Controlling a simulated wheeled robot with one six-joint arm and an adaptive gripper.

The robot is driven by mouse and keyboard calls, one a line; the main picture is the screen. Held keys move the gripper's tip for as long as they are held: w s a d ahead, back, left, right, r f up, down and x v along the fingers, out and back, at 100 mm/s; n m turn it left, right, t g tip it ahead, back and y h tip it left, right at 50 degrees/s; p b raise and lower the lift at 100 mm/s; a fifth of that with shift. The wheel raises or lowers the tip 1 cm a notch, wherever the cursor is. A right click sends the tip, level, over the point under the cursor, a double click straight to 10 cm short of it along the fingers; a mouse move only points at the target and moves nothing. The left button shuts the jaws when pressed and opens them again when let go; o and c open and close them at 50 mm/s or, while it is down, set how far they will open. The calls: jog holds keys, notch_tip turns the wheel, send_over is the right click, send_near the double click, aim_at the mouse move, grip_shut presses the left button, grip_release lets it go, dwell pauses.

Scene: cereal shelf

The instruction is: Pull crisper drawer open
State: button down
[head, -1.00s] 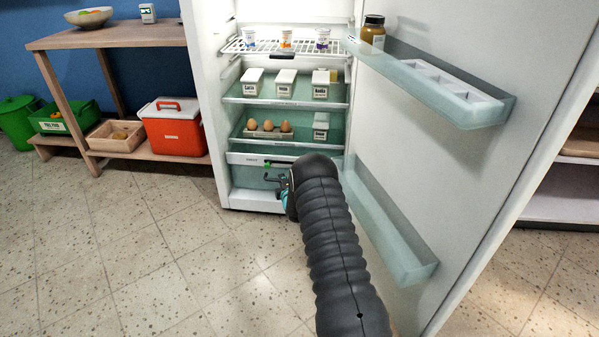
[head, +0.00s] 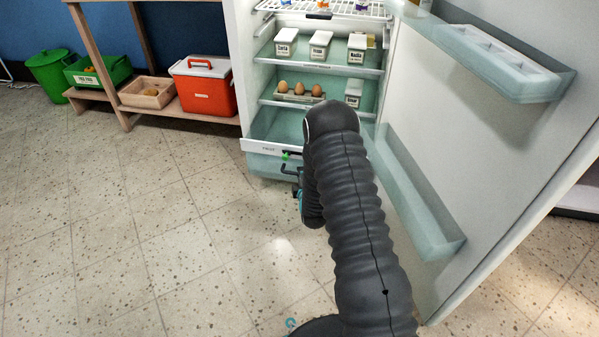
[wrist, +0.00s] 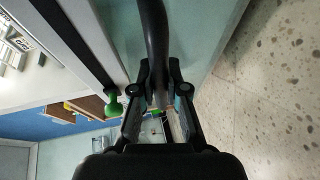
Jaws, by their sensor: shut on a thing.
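The crisper drawer (head: 262,147) is at the bottom of the open fridge in the head view. It has a white upper band and a pale teal front, and it stands partly out, with some of its inside showing above the band. My gripper (wrist: 158,108) is shut on the drawer's dark bar handle (wrist: 154,40) in the wrist view. In the head view my arm hides the right part of the drawer and most of my gripper (head: 297,178). A small green knob (wrist: 112,103) sits beside the handle.
The fridge door (head: 490,130) stands open on the right, its lower bin (head: 440,240) close to my arm. Egg carton (head: 300,97) and white containers stand on shelves above. An orange cooler (head: 205,90) is on the left bench. The floor (head: 150,230) before the fridge is clear.

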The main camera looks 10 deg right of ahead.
jog(key=shift+a, duration=0.1)
jog(key=c, duration=1.2)
grip_release()
jog(key=s, duration=0.4)
jog(key=s+r, duration=0.1)
jog(key=s, duration=0.2)
jog(key=s+r, duration=0.1)
jog(key=s, duration=0.3)
jog(key=shift+s+a+r, duration=0.15)
jog(key=shift+s, duration=0.2)
